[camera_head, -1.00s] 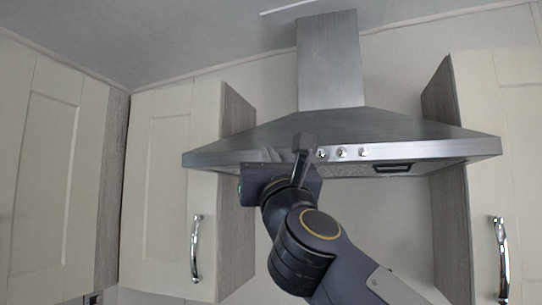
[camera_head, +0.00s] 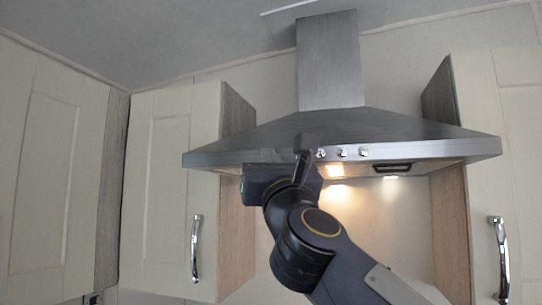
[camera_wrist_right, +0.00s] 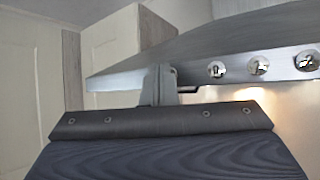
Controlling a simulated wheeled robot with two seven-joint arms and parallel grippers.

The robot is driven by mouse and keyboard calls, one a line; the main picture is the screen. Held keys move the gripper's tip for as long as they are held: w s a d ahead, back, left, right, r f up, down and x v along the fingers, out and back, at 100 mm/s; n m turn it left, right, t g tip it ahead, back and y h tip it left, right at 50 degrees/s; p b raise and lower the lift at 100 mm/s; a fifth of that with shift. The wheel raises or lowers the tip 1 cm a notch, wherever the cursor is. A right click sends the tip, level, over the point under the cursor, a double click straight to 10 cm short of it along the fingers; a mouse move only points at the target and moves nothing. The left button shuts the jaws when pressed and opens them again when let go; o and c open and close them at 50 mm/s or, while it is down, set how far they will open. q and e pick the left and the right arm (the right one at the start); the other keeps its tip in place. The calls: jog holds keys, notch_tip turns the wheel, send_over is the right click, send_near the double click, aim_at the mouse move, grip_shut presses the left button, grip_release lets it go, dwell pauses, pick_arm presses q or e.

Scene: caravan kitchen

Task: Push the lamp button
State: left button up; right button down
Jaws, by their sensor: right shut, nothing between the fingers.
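The range hood (camera_head: 225,155) spans the middle of the head view, with a steel front strip. Three round silver knobs or buttons show on that strip: the left one (camera_head: 321,153), the middle one (camera_head: 342,152) and the right one (camera_head: 364,152). They also show in the right wrist view, the left one (camera_wrist_right: 216,69) being closest to my fingers. My right gripper (camera_head: 306,142) is shut and empty, its fingers up at the strip just left of these knobs. The fingers (camera_wrist_right: 159,85) hide that part of the strip, so contact is unclear. The hood's lamp (camera_head: 391,178) is lit. My left gripper is out of view.
Cream wall cabinets stand on both sides of the hood: the left one (camera_head: 160,190) and the right one (camera_head: 515,150), each with a chrome handle. The ceiling (camera_head: 160,40) is above. The wall below the hood is open.

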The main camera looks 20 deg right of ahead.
jog(key=shift+s+a, duration=0.1)
jog(key=shift+s, duration=0.05)
jog(key=shift+s+a, duration=0.1)
jog(key=shift+s, duration=0.15)
jog(key=s+a, duration=0.3)
jog(key=s, duration=0.2)
jog(key=shift+a+b, duration=0.2)
jog(key=shift+b, duration=0.1)
dwell(0.5)
